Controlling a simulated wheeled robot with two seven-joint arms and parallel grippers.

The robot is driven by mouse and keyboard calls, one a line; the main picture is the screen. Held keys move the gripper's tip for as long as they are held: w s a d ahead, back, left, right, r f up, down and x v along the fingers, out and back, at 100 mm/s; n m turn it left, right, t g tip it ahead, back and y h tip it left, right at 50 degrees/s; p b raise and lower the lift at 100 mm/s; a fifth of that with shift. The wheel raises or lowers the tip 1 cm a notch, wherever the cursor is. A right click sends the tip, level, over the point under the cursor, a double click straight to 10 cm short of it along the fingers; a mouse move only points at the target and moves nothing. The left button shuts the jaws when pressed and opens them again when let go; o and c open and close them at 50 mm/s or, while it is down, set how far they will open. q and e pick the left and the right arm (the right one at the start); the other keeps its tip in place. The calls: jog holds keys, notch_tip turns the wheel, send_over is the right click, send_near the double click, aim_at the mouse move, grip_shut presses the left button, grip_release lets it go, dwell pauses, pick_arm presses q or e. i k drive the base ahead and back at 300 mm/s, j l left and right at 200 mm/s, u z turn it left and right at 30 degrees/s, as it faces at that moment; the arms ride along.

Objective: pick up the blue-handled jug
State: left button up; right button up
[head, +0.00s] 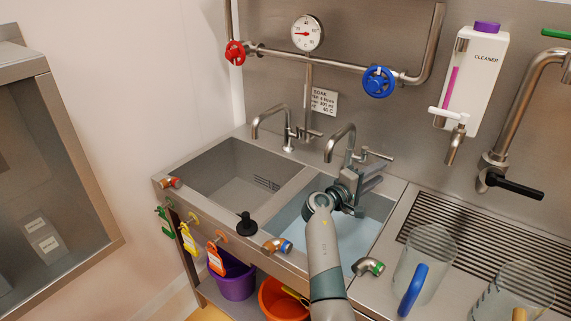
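The blue-handled jug (436,261) is clear and stands upright on the steel counter at the lower right, with its blue handle toward the front left. It looks empty. My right gripper (376,178) is over the right-hand sink basin, up and to the left of the jug and apart from it. Its two fingers point right with a gap between them, and nothing shows in them. My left gripper is not in view.
A second clear jug (524,287) with a tan handle stands to the right, cut by the frame edge. A ribbed drainer (470,235) lies behind the jugs. The right basin (292,222) holds water; taps rise behind it. A cleaner dispenser (474,85) hangs above.

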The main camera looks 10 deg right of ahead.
aim_at(429, 252)
jog(key=k+j, duration=1.15)
jog(key=k, duration=0.15)
